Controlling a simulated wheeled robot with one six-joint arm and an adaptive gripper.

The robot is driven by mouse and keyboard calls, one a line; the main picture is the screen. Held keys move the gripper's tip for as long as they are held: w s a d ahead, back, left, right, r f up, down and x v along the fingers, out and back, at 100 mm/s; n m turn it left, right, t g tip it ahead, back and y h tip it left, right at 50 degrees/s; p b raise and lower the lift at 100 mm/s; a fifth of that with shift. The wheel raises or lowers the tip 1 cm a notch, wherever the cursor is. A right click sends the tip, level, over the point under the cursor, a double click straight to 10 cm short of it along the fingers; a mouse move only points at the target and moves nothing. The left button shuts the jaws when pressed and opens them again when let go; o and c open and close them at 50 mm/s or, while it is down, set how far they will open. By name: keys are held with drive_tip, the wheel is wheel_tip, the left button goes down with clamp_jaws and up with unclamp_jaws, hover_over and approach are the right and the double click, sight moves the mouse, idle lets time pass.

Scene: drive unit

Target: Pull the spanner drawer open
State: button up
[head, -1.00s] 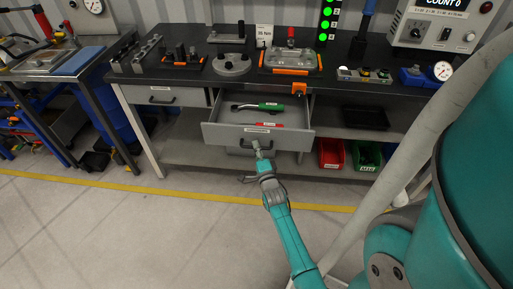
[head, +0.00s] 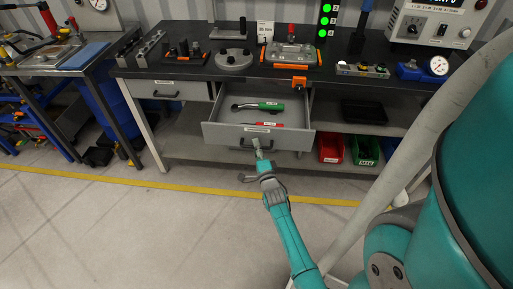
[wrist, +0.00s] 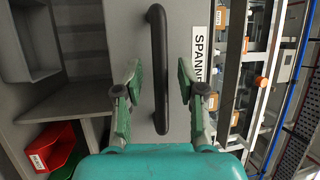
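The spanner drawer (head: 222,134) is grey and stands pulled out from under the bench. A green-handled spanner (head: 268,106) and a red-handled tool (head: 262,124) lie inside it. Its black bar handle (wrist: 158,60) is on the front face, beside a partly hidden label (wrist: 200,50) reading "SPANN". My gripper (wrist: 158,82) has one green finger on each side of the handle, with visible gaps between both fingers and the bar, so it is open around it. In the head view my gripper (head: 259,152) is at the drawer front and partly covers the handle.
The dark bench top (head: 200,72) carries fixtures and gauges. A closed drawer (head: 162,88) is to the left. Red (head: 331,149) and green (head: 364,150) bins sit on the lower shelf at right. The floor in front is clear, with a yellow line (head: 120,181).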

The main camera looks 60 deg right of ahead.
drive_tip(key=v, duration=1.2)
idle(0.5)
drive_tip(key=s+a+r+n+t+y, duration=0.1)
drive_tip(key=s+a+n+y, duration=0.2)
drive_tip(key=a, duration=0.5)
drive_tip(key=s+a+r+n+y, duration=0.1)
drive_tip(key=s+a+n+y, duration=0.15)
drive_tip(key=a+n, duration=0.35)
drive_tip(key=s+a+n+t+y, duration=0.1)
drive_tip(key=s+a+n+y, duration=0.15)
drive_tip(key=a, duration=0.65)
drive_tip(key=s+a+r+n+g+y, duration=0.1)
drive_tip(key=s+a+r+n+y, duration=0.5)
drive_tip(key=s+a+r+n, duration=0.5)
drive_tip(key=s+r+n, duration=0.1)
drive_tip(key=s+n, duration=0.1)
drive_tip(key=n, duration=0.1)
drive_tip(key=shift+s+r+n, duration=0.1)
drive_tip(key=shift+r+n, duration=0.05)
drive_tip(key=shift+n, duration=0.1)
